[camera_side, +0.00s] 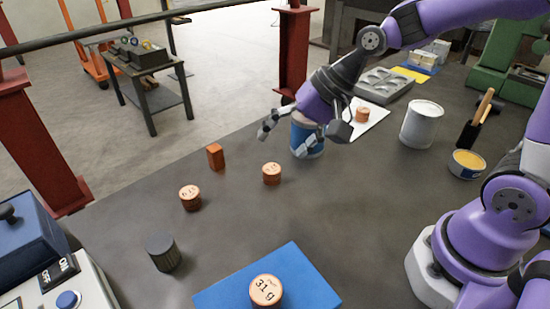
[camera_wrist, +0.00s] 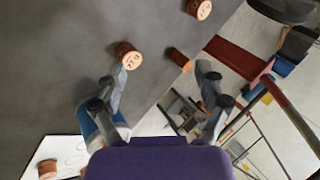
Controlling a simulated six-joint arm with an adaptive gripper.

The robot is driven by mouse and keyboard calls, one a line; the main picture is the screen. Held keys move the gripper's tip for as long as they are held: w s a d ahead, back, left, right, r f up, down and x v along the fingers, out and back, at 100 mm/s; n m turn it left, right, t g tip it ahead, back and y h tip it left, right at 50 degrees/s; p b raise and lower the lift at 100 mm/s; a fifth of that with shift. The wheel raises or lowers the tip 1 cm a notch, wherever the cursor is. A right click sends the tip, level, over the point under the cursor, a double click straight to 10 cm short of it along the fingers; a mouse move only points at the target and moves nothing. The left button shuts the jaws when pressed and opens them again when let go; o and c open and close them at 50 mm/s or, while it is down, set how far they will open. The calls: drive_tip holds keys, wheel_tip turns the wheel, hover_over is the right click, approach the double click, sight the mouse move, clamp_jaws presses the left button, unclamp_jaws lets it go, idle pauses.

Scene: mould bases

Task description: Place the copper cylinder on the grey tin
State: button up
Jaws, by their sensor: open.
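Several copper cylinders with markings on top stand apart: one on the dark table (camera_side: 272,174), one farther left (camera_side: 190,198), one marked 31 g on the blue mat (camera_side: 266,291), and one on a white sheet (camera_side: 362,115). The light grey tin (camera_side: 421,126) stands upright at the right. My gripper (camera_side: 288,140) is open and empty above the table, in front of a blue tin that it partly hides. In the wrist view, my gripper (camera_wrist: 163,68) has its left fingertip visually beside a cylinder (camera_wrist: 129,56); contact cannot be told.
An orange-brown block (camera_side: 215,157) stands left of my gripper. The blue tin (camera_side: 309,148) is close behind the fingers. A dark ridged cylinder (camera_side: 163,253) stands at front left. A yellow-filled tin (camera_side: 466,163) and a brush (camera_side: 474,125) are at right.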

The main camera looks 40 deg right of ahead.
sight(190, 192)
drive_tip(key=w+a+f+m+y, duration=0.1)
drive_tip(key=w+f+m+y, duration=0.1)
drive_tip(key=m, duration=0.2)
drive_tip(key=w+a+f+m+y, duration=0.2)
drive_tip(key=f+m, duration=0.1)
drive_tip(key=m, duration=0.2)
drive_tip(key=w+a+f+m+y, duration=0.2)
drive_tip(key=m, duration=0.2)
drive_tip(key=shift+w+a+f+m+t+y, duration=0.2)
drive_tip(key=shift+w+f+m+t+y, duration=0.1)
drive_tip(key=shift+f+t, duration=0.1)
drive_tip(key=shift+w+a+f+m+y, duration=0.15)
drive_tip(key=shift+w+f+m, duration=0.05)
drive_tip(key=shift+m, duration=0.35)
drive_tip(key=shift+w+a+f+m+y, duration=0.1)
drive_tip(key=shift+w+f+m+y, duration=0.1)
drive_tip(key=shift+m, duration=0.35)
drive_tip(key=shift+t, duration=0.3)
drive_tip(key=x, duration=0.4)
drive_tip(key=shift+a+f, duration=0.15)
drive_tip(key=shift+a, duration=0.1)
drive_tip(key=shift+w+x, duration=0.2)
drive_tip(key=shift+x, duration=1.2)
drive_tip(key=shift+w+x, duration=0.15)
drive_tip(key=shift+x, duration=1.2)
drive_tip(key=shift+d+r, duration=0.1)
drive_tip(key=shift+r, duration=0.1)
clamp_jaws()
